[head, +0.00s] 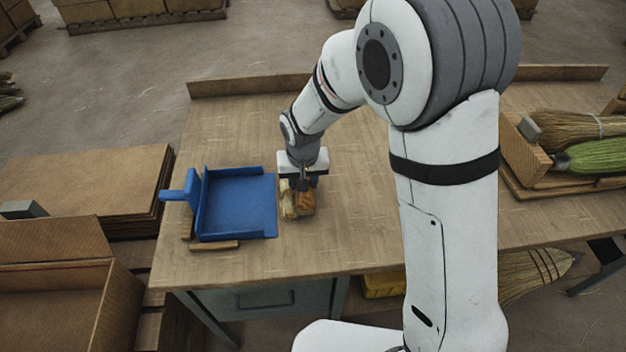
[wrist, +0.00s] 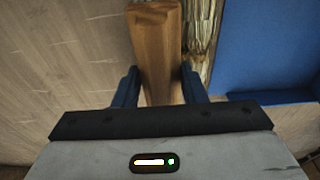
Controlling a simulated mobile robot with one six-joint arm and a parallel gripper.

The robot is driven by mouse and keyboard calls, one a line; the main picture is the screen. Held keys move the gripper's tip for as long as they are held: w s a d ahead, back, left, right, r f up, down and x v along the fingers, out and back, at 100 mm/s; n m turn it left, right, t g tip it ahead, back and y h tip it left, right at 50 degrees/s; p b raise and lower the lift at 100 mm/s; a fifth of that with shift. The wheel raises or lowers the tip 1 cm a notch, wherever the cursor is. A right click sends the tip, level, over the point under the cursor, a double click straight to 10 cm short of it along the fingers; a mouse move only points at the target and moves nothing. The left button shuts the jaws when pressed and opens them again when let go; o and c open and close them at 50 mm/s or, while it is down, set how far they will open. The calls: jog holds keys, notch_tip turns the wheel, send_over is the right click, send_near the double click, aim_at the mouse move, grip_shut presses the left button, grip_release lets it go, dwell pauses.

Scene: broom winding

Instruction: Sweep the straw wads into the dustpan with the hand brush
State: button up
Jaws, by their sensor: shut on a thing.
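My gripper (head: 303,184) is shut on the wooden block of the hand brush (head: 306,203), low over the workbench. In the wrist view, the blue fingers of my gripper (wrist: 160,86) clasp the brown block of the brush (wrist: 156,45) from both sides. The pale bristles (wrist: 201,32) show along the block's side toward the dustpan. The blue dustpan (head: 238,204) lies on the bench just left of the brush, its open side facing the brush. It also shows in the wrist view (wrist: 262,45). I cannot make out any straw wads; the dustpan floor looks bare.
Wooden strips (head: 214,246) lie against the dustpan's edges. The workbench (head: 235,120) is clear behind the dustpan. A raised rim (head: 250,86) runs along its back. A wooden tray (head: 524,155) with brooms stands at the right. An open cardboard box (head: 60,290) is at the lower left.

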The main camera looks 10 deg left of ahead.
aim_at(286, 190)
jog(key=shift+s+a, duration=0.2)
jog(key=shift+a, duration=0.35)
jog(key=shift+a, duration=0.1)
jog(key=shift+s+a+r, duration=0.1)
jog(key=shift+s+a, duration=0.1)
jog(key=shift+a, duration=0.45)
jog(key=shift+s+a, duration=0.2)
jog(key=shift+a, duration=0.4)
jog(key=shift+a, duration=0.2)
jog(key=shift+s+a, duration=0.25)
jog(key=shift+a, duration=0.45)
jog(key=shift+a, duration=0.2)
jog(key=shift+s+a+r+b, duration=0.15)
jog(key=shift+s+a, duration=0.2)
jog(key=shift+a, duration=0.75)
jog(key=shift+s+a+f+b, duration=0.1)
jog(key=shift+s+a, duration=0.2)
jog(key=shift+a, duration=0.8)
jog(key=shift+s+a+r+b, duration=0.15)
jog(key=shift+s+a, duration=0.2)
jog(key=shift+a, duration=0.75)
